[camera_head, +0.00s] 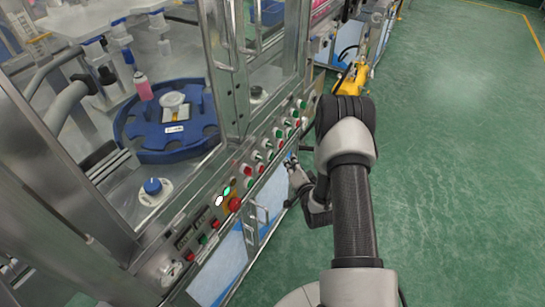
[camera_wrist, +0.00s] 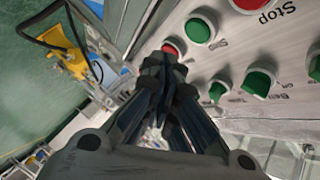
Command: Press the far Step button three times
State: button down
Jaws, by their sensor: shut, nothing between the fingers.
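My gripper (camera_wrist: 163,62) is shut and empty. In the wrist view its fingertips overlap the lower part of a red button (camera_wrist: 171,46) on the grey control panel (camera_wrist: 226,57); I cannot tell whether they touch it. That button's label is not visible. A green button (camera_wrist: 198,30) sits just right of it, with a short blurred label that I cannot read for certain. In the head view my gripper (camera_head: 291,163) is at the panel's front edge, below the farther rows of red and green buttons. I cannot single out the far Step button there.
Green selector knobs (camera_wrist: 257,82) and a large red button marked Stop (camera_wrist: 250,4) are also on the panel. Behind the panel, a blue turntable (camera_head: 166,140) stands inside the glazed machine. A yellow pallet jack (camera_head: 350,79) stands farther along; the green floor at right is clear.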

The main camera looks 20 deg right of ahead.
jog(key=shift+s+d, duration=0.55)
jog(key=shift+s, duration=0.25)
dwell(0.4)
jog(key=s+a+r+n+g, duration=0.1)
jog(key=a+r+n+g, duration=0.25)
jog(key=r, duration=0.85)
jog(key=s+a+r+n+g, duration=0.2)
jog(key=a+r+n, duration=0.2)
jog(key=r, duration=0.7)
jog(key=s+a+r+n+g, duration=0.1)
jog(key=s+a+r, duration=0.1)
jog(key=s, duration=0.7)
jog(key=s+a+r+n+g+y, duration=0.1)
jog(key=s+a, duration=0.4)
jog(key=s, duration=0.5)
jog(key=s+a+r+n+g, duration=0.3)
jog(key=s+r, duration=0.2)
jog(key=s, duration=0.5)
jog(key=shift+s+a+r+y, duration=0.15)
jog(key=shift+a+r+y, duration=0.05)
jog(key=shift+y, duration=0.1)
